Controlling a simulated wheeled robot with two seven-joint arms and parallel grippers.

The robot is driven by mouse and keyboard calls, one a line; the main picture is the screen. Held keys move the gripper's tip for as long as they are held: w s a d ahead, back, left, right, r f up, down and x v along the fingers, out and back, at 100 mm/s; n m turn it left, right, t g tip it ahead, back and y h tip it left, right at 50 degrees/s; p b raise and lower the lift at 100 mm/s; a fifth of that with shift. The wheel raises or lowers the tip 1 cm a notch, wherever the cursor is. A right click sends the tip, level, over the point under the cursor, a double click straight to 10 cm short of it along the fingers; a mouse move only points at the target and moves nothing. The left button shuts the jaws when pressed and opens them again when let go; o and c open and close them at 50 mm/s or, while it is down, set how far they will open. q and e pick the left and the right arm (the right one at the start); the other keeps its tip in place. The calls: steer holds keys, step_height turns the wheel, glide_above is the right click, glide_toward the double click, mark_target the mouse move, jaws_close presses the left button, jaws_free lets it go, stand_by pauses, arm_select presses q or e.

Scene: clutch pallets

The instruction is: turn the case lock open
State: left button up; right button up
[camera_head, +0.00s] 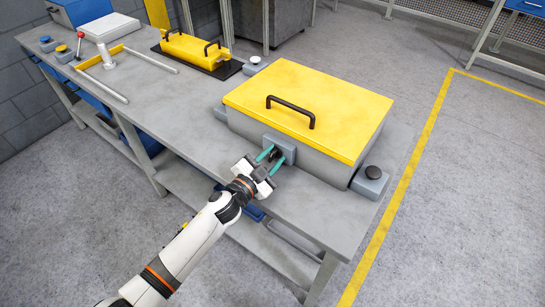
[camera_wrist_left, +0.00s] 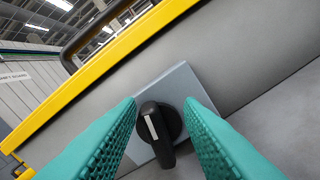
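The case (camera_head: 335,155) is a grey box with a yellow lid (camera_head: 320,105) and a black handle (camera_head: 291,110), shut on the workbench. Its lock is a black knob (camera_wrist_left: 158,125) with a white mark, on a square grey plate (camera_wrist_left: 183,80) on the case's front; the plate also shows in the head view (camera_head: 279,146). My left gripper (camera_head: 274,160) has teal fingers, open, one on each side of the knob. In the left wrist view the fingers (camera_wrist_left: 165,130) show gaps to the knob, which sits between them. My right gripper is not in view.
The grey workbench (camera_head: 185,125) carries a smaller yellow case (camera_head: 196,49) on a black mat, a yellow-and-grey frame (camera_head: 103,65) and small grey button boxes. A grey block with a dark knob (camera_head: 372,173) stands by the case's right side.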

arm_select(q)
steer(key=shift+r, duration=0.1)
steer(key=shift+s+a, duration=0.1)
steer(key=shift+s, duration=0.15)
steer(key=v, duration=1.1)
steer(key=shift+s+a+b, duration=0.2)
steer(key=shift+a+b, duration=0.05)
steer(key=shift+b, duration=0.2)
